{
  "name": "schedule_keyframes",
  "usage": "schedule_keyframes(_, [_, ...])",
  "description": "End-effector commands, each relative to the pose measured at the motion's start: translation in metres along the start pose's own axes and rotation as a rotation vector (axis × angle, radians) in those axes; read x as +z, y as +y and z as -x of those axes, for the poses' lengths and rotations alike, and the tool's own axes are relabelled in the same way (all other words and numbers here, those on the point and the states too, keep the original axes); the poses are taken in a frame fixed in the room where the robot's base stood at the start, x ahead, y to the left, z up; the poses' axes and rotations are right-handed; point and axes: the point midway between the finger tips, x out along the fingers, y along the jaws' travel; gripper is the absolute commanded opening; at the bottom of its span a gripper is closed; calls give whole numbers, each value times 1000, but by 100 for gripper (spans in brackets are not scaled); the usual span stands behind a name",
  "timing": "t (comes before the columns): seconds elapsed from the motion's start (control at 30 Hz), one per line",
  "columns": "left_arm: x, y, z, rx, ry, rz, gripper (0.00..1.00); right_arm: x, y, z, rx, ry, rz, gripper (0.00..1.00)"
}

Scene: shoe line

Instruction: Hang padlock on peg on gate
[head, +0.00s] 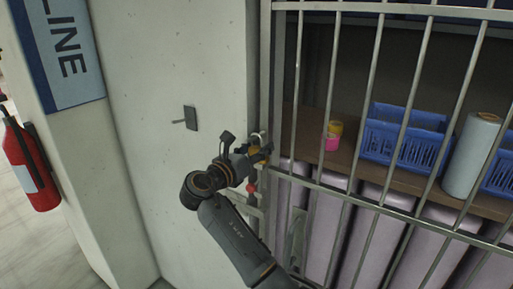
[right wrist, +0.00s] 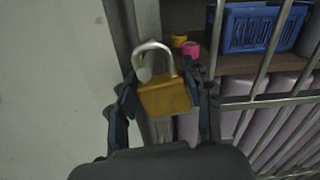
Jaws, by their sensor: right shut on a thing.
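A brass padlock (right wrist: 165,97) with a pale metal shackle (right wrist: 153,46) is upright between the fingers of my right gripper (right wrist: 165,103), which is shut on its body. In the head view my right gripper (head: 259,156) is at the left edge of the barred gate (head: 271,100), and the padlock is mostly hidden by it. A pale round knob (right wrist: 144,75), perhaps the peg's end, shows at the lower left of the shackle. I cannot tell whether the shackle is around it or only in front of it. My left gripper is out of view.
A dark wall plate (head: 191,118) with a small lever is left of the gate. A red knob (head: 251,188) is just below my gripper. Behind the bars, a wooden shelf (head: 345,166) holds blue baskets (head: 391,149), a pink-and-yellow item (head: 333,136) and a grey roll (head: 470,155).

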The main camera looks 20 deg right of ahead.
Motion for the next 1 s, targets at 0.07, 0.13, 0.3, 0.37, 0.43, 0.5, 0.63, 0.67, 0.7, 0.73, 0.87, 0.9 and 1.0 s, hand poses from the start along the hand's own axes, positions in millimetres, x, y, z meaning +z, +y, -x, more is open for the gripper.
schedule_keyframes(0.07, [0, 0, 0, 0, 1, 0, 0, 1, 0, 0, 0, -2, 0, 10])
schedule_keyframes(0.13, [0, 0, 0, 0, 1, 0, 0, 1, 0, 0, 0, -2, 0, 10])
schedule_keyframes(0.3, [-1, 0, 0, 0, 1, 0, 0, 1, 0, 0, 0, -2, -1, 10])
schedule_keyframes(0.37, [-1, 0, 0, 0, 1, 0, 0, 1, 0, 0, 0, -2, -1, 10])
schedule_keyframes(0.43, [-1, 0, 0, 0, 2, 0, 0, 1, 0, 0, 0, -2, -1, 56])
schedule_keyframes(0.5, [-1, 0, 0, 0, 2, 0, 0, 1, 0, 0, 0, -1, -1, 70])
schedule_keyframes(0.63, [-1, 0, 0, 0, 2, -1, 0, 1, 0, 0, 1, -1, 0, 76])
schedule_keyframes(0.67, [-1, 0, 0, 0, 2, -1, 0, 1, 0, 1, 2, -1, 0, 76])
schedule_keyframes(0.7, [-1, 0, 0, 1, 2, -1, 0, 1, 0, 1, 2, -1, 0, 76])
schedule_keyframes(0.73, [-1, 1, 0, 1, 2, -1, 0, 0, 0, 1, 2, -1, 0, 76])
schedule_keyframes(0.87, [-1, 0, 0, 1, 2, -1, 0, -1, 1, 1, 2, 1, 1, 76])
schedule_keyframes(0.9, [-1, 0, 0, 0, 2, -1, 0, -1, 1, 1, 2, 1, 1, 76])
schedule_keyframes(1.0, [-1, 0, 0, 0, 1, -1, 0, 0, 1, 8, 4, 1, 0, 76])
